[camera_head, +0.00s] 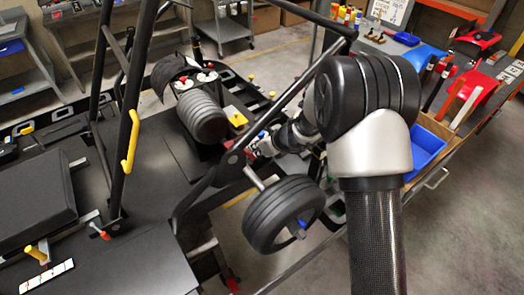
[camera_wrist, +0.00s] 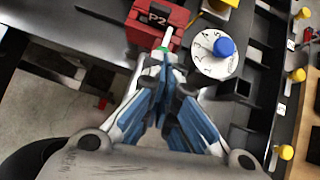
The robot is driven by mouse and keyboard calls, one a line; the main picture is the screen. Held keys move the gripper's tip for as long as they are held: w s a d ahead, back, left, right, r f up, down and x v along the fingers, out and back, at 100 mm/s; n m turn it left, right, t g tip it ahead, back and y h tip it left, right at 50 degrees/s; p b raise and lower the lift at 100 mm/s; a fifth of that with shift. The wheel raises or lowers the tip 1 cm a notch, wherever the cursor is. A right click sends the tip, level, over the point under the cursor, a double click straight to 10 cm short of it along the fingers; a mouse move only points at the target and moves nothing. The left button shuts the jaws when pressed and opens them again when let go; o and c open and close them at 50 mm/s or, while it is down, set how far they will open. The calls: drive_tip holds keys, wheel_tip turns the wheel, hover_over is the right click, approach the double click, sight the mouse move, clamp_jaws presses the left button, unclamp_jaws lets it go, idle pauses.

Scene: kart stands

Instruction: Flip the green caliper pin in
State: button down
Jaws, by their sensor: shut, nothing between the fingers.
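In the wrist view, my gripper (camera_wrist: 164,66) is shut and its fingers come together just below a red block marked P2 (camera_wrist: 150,26). A small green piece (camera_wrist: 162,50) shows right at the fingertips, with a short pale bar (camera_wrist: 169,38) rising from it against the block's front. It looks like the green caliper pin, but the fingers partly hide it. I cannot tell whether they touch it. In the head view, my gripper is mostly hidden by my arm and the kart frame, near the red block (camera_head: 264,147).
A white dial (camera_wrist: 215,60) with a blue knob (camera_wrist: 224,47) stands right of the red block. Several yellow knobs (camera_wrist: 298,75) line the right rail. In the head view, a black frame bar (camera_head: 290,95) and a wheel (camera_head: 284,214) are close to my arm.

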drive_tip(key=shift+w+a, duration=0.35)
drive_tip(key=v, duration=0.7)
drive_tip(key=shift+s+d, duration=0.2)
drive_tip(key=shift+s, duration=0.05)
drive_tip(key=shift+r, duration=0.15)
